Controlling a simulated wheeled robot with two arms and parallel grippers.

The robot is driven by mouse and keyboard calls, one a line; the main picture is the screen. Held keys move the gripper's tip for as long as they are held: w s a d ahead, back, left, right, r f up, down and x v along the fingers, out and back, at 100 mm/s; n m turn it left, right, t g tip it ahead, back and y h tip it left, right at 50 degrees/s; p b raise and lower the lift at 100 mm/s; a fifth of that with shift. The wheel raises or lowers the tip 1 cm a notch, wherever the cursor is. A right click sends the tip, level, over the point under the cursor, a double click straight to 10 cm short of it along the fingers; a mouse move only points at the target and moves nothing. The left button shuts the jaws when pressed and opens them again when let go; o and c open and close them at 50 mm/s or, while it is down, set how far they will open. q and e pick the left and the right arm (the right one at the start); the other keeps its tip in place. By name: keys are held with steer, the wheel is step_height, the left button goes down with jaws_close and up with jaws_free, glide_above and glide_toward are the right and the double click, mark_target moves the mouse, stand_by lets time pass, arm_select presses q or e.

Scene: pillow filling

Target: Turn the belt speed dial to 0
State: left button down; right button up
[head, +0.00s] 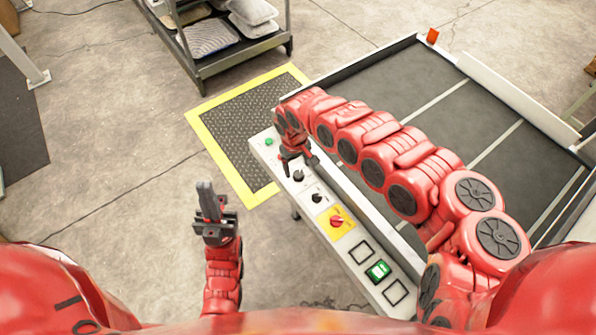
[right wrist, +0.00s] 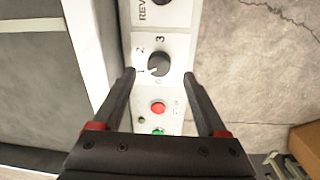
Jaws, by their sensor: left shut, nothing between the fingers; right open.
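The belt speed dial (right wrist: 159,64) is a round black knob with a white pointer mark and the numbers 1, 2 and 3 beside it. The mark seems to point lower left, near the 1; no 0 is readable. In the head view the dial (head: 298,176) is on the pale control panel (head: 353,268). My right gripper (right wrist: 160,75) is open, its fingertips on either side of the dial, with gaps to it; contact is not visible. It also shows in the head view (head: 300,168) over the panel's far end. My left gripper (head: 206,188) is shut and empty, left of the panel.
A red button (right wrist: 158,107) and a green button (right wrist: 158,132) sit beside the dial. Another black knob (head: 317,197) and a red knob on yellow (head: 336,221) follow along the panel. The conveyor (head: 425,75) lies right. A shelf rack (head: 240,58) stands behind.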

mark_target(299, 174)
steer(key=shift+w+d+f, duration=0.1)
steer(key=shift+d+f, duration=0.05)
steer(key=shift+f, duration=1.85)
steer(key=shift+c, duration=0.3)
jaws_close()
